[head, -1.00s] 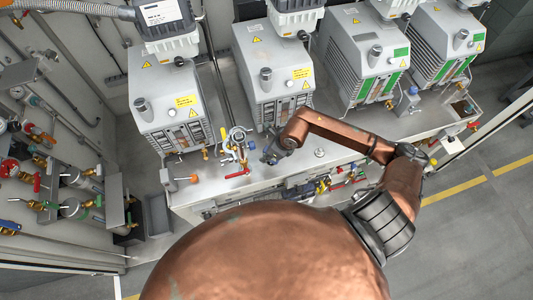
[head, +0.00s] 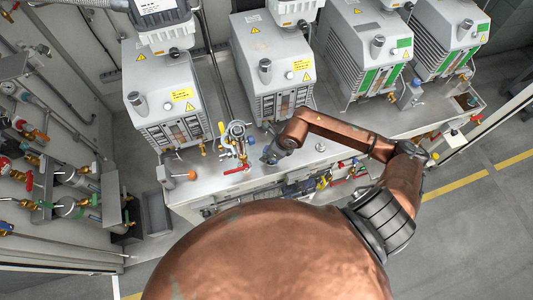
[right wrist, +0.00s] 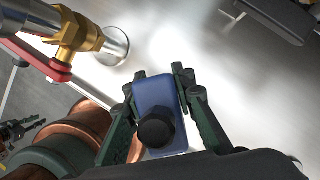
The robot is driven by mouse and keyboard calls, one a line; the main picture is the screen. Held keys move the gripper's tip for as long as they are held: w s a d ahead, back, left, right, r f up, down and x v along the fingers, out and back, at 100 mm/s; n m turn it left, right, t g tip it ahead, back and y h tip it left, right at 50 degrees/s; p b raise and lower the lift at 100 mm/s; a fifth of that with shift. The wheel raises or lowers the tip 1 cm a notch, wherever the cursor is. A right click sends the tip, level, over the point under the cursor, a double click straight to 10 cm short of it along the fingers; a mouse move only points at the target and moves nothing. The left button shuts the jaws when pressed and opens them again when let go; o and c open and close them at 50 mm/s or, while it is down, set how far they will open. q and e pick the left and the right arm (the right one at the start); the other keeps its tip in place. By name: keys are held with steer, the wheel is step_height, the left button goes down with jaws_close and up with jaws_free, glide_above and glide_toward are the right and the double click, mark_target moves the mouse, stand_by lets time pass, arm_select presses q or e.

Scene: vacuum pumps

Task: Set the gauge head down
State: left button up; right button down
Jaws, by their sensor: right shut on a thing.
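The gauge head (right wrist: 154,92), a blue block with a round black knob on its near face, is between the fingers of my right gripper (right wrist: 160,76) in the right wrist view. The gripper is shut on it, with one dark green finger on each side. Bright metal lies beyond it; I cannot tell whether the gauge head touches that surface. In the head view my right gripper (head: 270,154) points down at the front of the metal bench (head: 210,180), below the second pump. The gauge head is too small to make out there.
A valve assembly with a red handle (head: 237,170) and brass parts stands close left of my right gripper; brass fittings (right wrist: 80,38) show in the wrist view. Several grey pumps (head: 273,70) line the bench behind. A round silver port (head: 320,147) is to the right.

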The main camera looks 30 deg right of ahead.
steer(key=shift+f+b, duration=0.3)
steer(key=shift+f, duration=0.25)
steer(key=shift+f, duration=0.25)
steer(key=c, duration=1.5)
jaws_free()
steer(key=shift+c, duration=0.2)
steer(key=v, duration=1.2)
steer(key=shift+c, duration=0.3)
steer(key=shift+w, duration=0.1)
jaws_close()
